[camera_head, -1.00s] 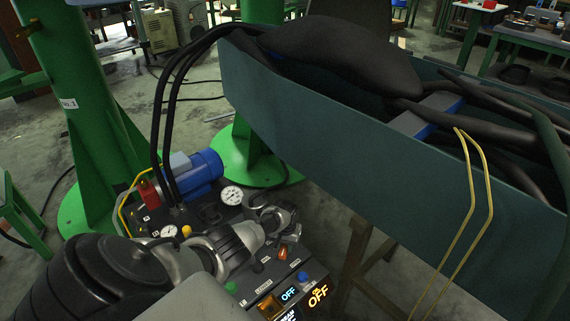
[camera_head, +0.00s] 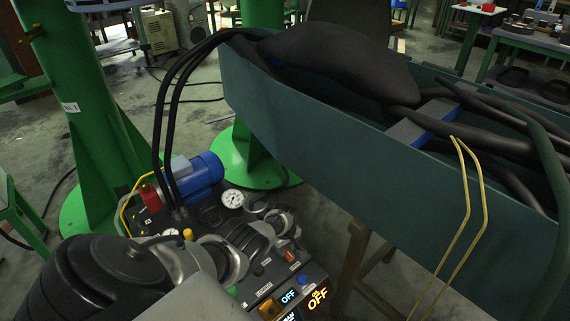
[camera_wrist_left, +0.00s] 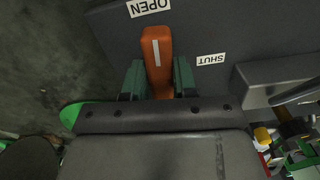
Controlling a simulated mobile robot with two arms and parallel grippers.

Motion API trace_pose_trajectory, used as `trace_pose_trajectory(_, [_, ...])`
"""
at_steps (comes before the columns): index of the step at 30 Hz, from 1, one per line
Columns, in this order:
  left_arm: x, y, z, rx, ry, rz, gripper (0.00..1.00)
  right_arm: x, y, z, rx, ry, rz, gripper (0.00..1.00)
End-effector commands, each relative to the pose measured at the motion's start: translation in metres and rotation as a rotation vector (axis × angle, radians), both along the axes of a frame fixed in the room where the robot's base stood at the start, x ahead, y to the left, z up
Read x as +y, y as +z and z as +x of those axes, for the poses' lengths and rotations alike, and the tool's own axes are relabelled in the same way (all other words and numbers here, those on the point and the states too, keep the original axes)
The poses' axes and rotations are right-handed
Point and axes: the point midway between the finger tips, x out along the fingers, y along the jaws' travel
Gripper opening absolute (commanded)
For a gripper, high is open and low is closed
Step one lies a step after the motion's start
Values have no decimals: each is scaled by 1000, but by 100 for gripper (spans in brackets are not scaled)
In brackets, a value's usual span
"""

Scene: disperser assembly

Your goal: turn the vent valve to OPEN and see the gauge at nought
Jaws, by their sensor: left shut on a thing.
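The vent valve's orange handle (camera_wrist_left: 157,50), with a white stripe, stands between the green fingers of my left gripper (camera_wrist_left: 157,76) in the left wrist view. The gripper is shut on it. The stripe end points up toward the OPEN label (camera_wrist_left: 150,7); the SHUT label (camera_wrist_left: 211,59) lies to its right. My right gripper is not in view.
A blue motor (camera_head: 203,172) and black hoses (camera_head: 165,120) stand behind the gauge. A control panel with lit OFF signs (camera_head: 317,297) is at the front. A long dark green trough (camera_head: 330,140) closes off the right side; green columns (camera_head: 100,130) stand behind.

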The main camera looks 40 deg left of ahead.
Motion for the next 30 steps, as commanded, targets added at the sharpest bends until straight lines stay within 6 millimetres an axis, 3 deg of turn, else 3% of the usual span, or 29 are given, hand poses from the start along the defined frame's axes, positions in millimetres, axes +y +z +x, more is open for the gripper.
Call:
trace_pose_trajectory(9, [0, 0, 0, -1, 112, 0, 4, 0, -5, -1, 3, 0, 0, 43])
trace_pose_trajectory(25, [0, 0, 0, -2, 133, 1, 4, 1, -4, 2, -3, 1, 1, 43])
trace_pose_trajectory(26, [0, 0, 0, -2, 133, 1, 32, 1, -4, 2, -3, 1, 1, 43])
trace_pose_trajectory(30, [0, 0, 0, -1, 132, 1, 53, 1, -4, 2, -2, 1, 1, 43])
